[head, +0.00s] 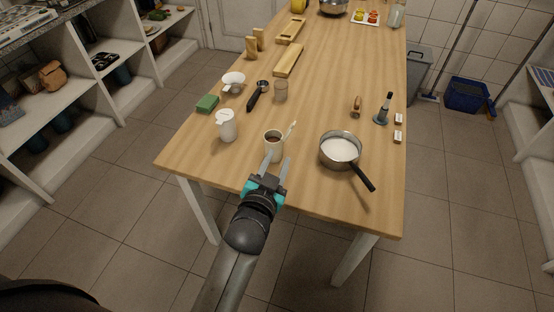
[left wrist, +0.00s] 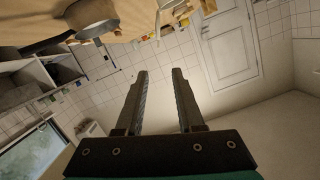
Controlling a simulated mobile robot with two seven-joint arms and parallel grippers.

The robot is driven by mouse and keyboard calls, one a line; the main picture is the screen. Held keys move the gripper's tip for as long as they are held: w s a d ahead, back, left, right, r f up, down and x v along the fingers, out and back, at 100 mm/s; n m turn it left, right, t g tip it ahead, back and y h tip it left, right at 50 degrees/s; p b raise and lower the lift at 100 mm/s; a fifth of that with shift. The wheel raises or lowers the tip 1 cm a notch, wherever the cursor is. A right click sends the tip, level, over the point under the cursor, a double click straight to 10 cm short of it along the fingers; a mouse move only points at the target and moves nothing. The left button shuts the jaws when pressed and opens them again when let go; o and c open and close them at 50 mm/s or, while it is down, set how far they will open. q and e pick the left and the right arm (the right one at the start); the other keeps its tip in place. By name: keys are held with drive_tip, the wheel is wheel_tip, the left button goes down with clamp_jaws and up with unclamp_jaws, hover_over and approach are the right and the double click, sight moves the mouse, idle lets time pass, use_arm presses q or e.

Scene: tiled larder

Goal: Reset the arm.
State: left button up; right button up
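My left gripper (head: 278,160) is at the near edge of the wooden table (head: 232,173), in front of a white cup with dark contents (head: 274,152). Its two fingers are spread apart. In the left wrist view the left gripper (left wrist: 158,72) also shows open, with nothing between its fingers. In the head view its fingertips overlap the cup's lower part; I cannot tell whether they touch it. My right gripper is in neither view.
A saucepan (head: 342,148) with white contents stands right of the cup, its handle toward the near edge.

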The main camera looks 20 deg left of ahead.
use_arm(q)
drive_tip(key=shift+f, duration=0.1)
drive_tip(key=s+d+f+g+h+b, duration=0.1)
drive_tip(key=s+f+g, duration=0.3)
drive_tip(key=f, duration=0.6)
drive_tip(key=s+f+g+b, duration=0.1)
drive_tip(key=s+f, duration=0.6)
drive_tip(key=f, duration=0.4)
drive_tip(key=s+d+f+g+h+b, duration=0.1)
drive_tip(key=s+f+g, duration=0.3)
drive_tip(key=f, duration=0.6)
drive_tip(key=s+a+f+g, duration=0.2)
drive_tip(key=s+f, duration=0.2)
drive_tip(key=s, duration=0.4)
drive_tip(key=s+a+f+g+y+b, duration=0.1)
drive_tip(key=s+a+f, duration=0.2)
drive_tip(key=s, duration=0.6)
drive_tip(key=s+a+f+g, duration=0.2)
drive_tip(key=s+f, duration=0.4)
drive_tip(key=s, duration=0.2)
drive_tip(key=shift+s+a+n+g+b, duration=0.15)
drive_tip(key=shift+a+n+g+b, duration=0.15)
drive_tip(key=shift+a+n+b, duration=0.1)
drive_tip(key=shift+f, duration=0.1)
